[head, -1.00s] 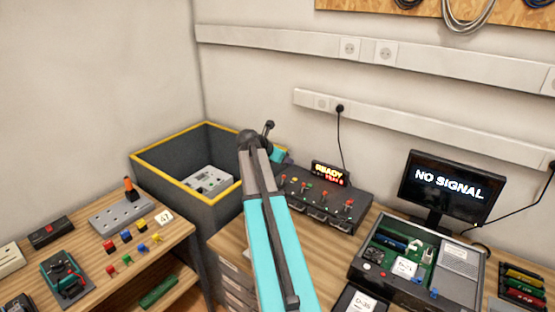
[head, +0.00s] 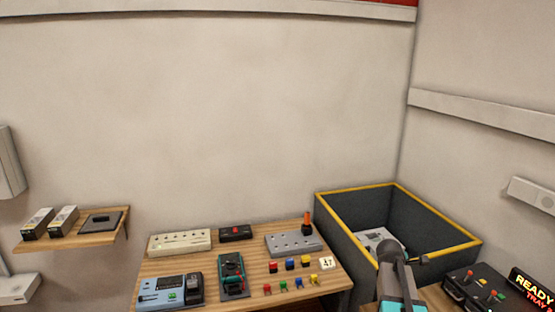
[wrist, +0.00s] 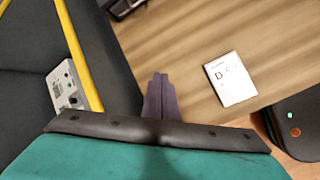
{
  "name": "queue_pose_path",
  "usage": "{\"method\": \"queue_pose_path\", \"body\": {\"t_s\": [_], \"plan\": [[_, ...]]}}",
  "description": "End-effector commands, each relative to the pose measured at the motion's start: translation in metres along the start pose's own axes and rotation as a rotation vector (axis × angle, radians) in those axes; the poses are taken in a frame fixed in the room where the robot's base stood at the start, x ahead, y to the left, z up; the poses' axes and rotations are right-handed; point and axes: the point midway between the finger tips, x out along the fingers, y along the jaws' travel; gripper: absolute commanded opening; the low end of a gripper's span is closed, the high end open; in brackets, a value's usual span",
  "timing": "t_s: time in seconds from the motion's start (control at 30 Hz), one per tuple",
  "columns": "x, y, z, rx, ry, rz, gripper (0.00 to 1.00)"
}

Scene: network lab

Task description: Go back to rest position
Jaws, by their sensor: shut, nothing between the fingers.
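My gripper (wrist: 160,97) shows in the wrist view as two dark fingers shut together with nothing between them. It hangs above a wooden surface (wrist: 175,40), beside the yellow-rimmed bin. In the head view my teal and dark arm rises at the lower right, in front of the bin; the fingers cannot be made out clearly there.
The dark bin (head: 345,238) with a yellow rim holds a light grey device (head: 372,238). A bench (head: 215,262) at the left carries several devices and small coloured blocks. A black switch panel (head: 482,287) stands right of my arm. A white card (wrist: 231,79) lies on the wooden surface.

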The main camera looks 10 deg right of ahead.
Motion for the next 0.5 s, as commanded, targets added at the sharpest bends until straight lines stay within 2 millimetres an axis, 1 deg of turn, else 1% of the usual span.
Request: {"method": "queue_pose_path", "body": {"t_s": [0.03, 0.2, 0.37, 0.4, 0.47, 0.5], "plan": [[0.000, -0.015, -0.020, 0.040, 0.025, -0.013, 0.00], [-0.002, -0.056, -0.077, 0.205, 0.101, -0.069, 0.00], [-0.006, -0.099, -0.125, 0.358, 0.156, -0.139, 0.00], [-0.008, -0.110, -0.137, 0.396, 0.167, -0.159, 0.00], [-0.010, -0.127, -0.153, 0.453, 0.182, -0.190, 0.00], [-0.012, -0.138, -0.164, 0.491, 0.189, -0.212, 0.00]]}}
